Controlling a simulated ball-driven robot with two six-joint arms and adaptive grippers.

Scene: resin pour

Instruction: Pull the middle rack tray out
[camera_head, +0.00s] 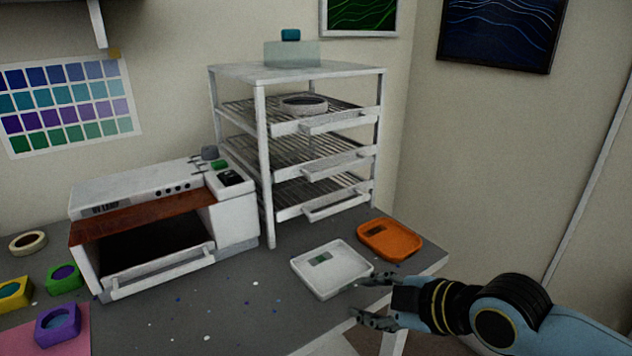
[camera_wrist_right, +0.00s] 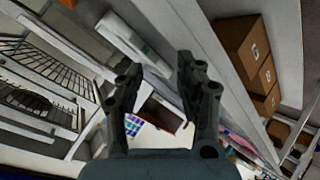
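The white rack (camera_head: 262,150) stands on the table at the back with three wire trays. The middle rack tray (camera_head: 335,165) has a white front bar with a handle and carries nothing that I can see. My right gripper (camera_head: 362,299) is open and empty in front of the rack, low near the table's front right edge and apart from the tray. In the right wrist view its two fingers (camera_wrist_right: 155,90) are spread with nothing between them, and the rack's wire trays (camera_wrist_right: 45,65) show at the left. My left gripper is not in view.
A white tray scale (camera_head: 330,268) and an orange one (camera_head: 390,239) lie on the table before the rack. A round dish (camera_head: 304,104) sits on the top tray. Coloured moulds (camera_head: 58,325) lie at the left.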

